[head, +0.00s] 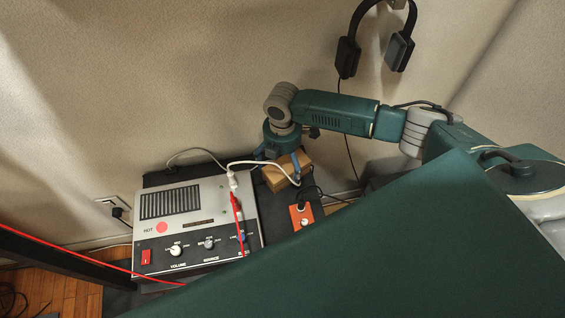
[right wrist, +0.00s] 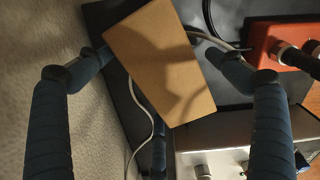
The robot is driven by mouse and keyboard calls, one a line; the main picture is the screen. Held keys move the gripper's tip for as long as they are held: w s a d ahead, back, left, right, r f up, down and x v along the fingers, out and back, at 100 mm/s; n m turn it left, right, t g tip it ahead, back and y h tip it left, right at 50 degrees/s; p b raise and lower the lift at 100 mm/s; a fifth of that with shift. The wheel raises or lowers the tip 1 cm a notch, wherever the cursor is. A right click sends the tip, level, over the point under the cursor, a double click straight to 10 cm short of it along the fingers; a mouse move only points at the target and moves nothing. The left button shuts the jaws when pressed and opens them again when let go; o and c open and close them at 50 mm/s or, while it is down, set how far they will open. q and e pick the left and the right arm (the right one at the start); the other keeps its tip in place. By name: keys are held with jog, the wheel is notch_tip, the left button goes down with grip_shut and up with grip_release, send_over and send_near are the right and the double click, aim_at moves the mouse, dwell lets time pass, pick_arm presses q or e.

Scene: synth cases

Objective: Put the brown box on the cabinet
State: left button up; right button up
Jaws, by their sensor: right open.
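The brown box (head: 290,174) lies on or over a dark surface (head: 155,180) beside a grey device. I cannot tell if this dark top is the cabinet. In the right wrist view the brown box (right wrist: 160,62) shows its flat top, tilted between the fingers. My right gripper (head: 278,165) points down over the box and is open. In the right wrist view the gripper (right wrist: 160,58) has one finger on each side of the box; contact is not clear. My left gripper is not in view.
A grey control device (head: 185,205) with knobs and a red cable (head: 238,222) stands left of the box. A small orange box (head: 301,215) with a knob stands in front. White and black cables run close by. Headphones (head: 398,50) hang on the wall behind.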

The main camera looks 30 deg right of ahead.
aim_at(283, 162)
notch_tip(283, 162, up, 12)
dwell(0.4)
dwell(0.4)
